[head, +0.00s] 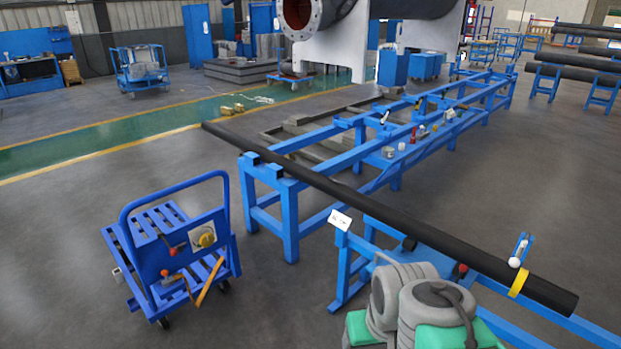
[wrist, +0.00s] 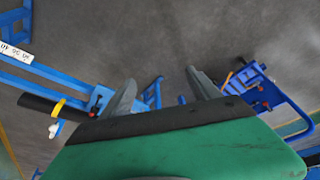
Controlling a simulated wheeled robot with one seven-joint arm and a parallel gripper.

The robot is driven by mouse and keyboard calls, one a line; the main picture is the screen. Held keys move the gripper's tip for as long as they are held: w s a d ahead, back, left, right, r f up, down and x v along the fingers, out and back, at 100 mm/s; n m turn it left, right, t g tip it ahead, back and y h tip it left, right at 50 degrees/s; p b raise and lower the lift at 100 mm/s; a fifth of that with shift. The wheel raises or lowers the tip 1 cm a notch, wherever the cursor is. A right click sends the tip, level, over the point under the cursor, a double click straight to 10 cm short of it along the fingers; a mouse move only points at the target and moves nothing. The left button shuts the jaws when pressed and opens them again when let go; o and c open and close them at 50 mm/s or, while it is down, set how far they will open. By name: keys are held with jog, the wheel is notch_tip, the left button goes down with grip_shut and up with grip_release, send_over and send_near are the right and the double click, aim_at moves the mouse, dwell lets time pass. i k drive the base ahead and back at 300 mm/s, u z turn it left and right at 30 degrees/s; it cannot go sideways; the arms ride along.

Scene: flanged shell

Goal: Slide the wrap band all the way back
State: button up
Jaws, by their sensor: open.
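The yellow wrap band (head: 518,282) is around a long black pipe (head: 400,222), near the pipe's near right end. The band also shows at the left of the wrist view (wrist: 58,108), on the dark pipe (wrist: 36,103). A blue piece with a white ball (head: 514,262) is at the pipe just beside the band. My gripper (wrist: 162,90) is open, with its two grey fingers spread apart and floor showing between them. The band is to the left of both fingers, clear of them. In the head view I cannot make out the fingertips.
The pipe lies across blue steel stands (head: 290,205). A blue cart (head: 175,250) with tools stands at the left, and it shows at the right of the wrist view (wrist: 262,88). A small white label (head: 340,219) is by the near stand. Bare floor lies between cart and stands.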

aim_at(513, 293)
jog(key=u, duration=1.45)
jog(key=k, duration=0.6)
jog(key=z, duration=1.05)
jog(key=i, duration=1)
